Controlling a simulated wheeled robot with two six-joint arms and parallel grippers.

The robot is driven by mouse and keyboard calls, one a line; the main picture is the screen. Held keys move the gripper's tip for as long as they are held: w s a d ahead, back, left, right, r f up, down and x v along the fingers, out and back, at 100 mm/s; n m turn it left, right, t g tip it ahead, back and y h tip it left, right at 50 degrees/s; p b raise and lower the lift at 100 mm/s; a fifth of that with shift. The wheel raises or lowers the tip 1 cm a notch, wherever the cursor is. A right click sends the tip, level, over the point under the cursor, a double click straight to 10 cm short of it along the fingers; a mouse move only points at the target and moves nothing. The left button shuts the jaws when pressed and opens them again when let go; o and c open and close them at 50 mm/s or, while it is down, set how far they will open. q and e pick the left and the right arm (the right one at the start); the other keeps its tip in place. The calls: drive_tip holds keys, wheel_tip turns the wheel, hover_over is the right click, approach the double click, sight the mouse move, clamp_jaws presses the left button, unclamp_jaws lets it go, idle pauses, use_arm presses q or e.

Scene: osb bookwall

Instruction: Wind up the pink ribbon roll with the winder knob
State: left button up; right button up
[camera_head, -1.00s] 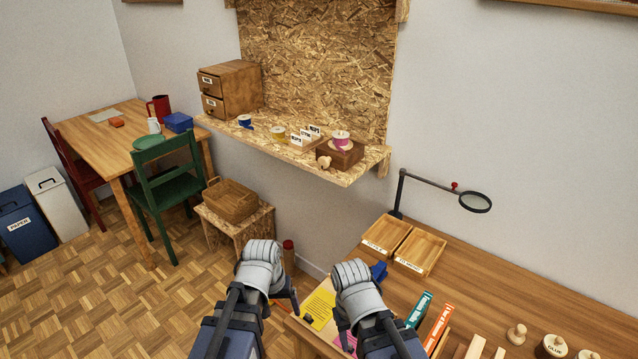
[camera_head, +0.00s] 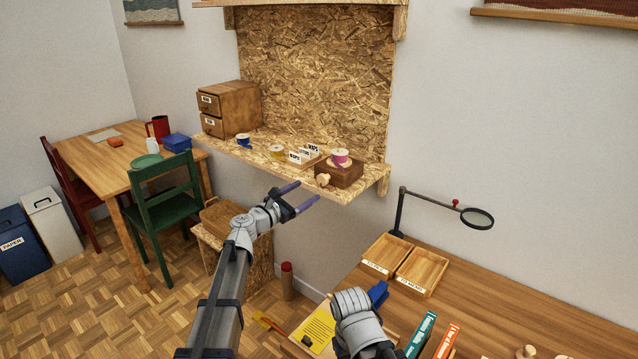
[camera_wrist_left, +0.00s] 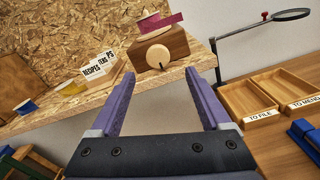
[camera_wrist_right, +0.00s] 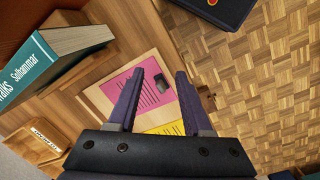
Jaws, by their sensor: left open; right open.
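The pink ribbon roll (camera_head: 340,157) sits on top of a brown wooden winder box (camera_head: 338,174) at the right end of the OSB shelf. A pale round winder knob (camera_head: 322,180) is on the box's front. In the left wrist view the knob (camera_wrist_left: 158,54), the box (camera_wrist_left: 175,45) and the pink roll (camera_wrist_left: 155,22) show beyond my fingers. My left gripper (camera_head: 309,192) is open and empty, in front of and below the knob, apart from it. My right gripper (camera_wrist_right: 158,85) is open and empty above a pink sheet on the desk.
The shelf (camera_head: 270,164) also holds a card box (camera_head: 304,155), a yellow roll (camera_head: 277,151), a blue roll (camera_head: 243,140) and a drawer cabinet (camera_head: 229,108). Trays (camera_head: 421,272) and a magnifier (camera_head: 477,218) stand on the desk at right.

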sight(321, 180)
use_arm(q)
drive_tip(key=shift+w+r, duration=0.1)
drive_tip(key=x, duration=0.7)
drive_tip(key=shift+w+d, duration=0.2)
drive_tip(key=shift+w, duration=0.1)
drive_tip(key=shift+c, duration=0.3)
clamp_jaws()
drive_tip(key=shift+m, duration=2.1)
drive_tip(key=shift+o, duration=0.3)
unclamp_jaws()
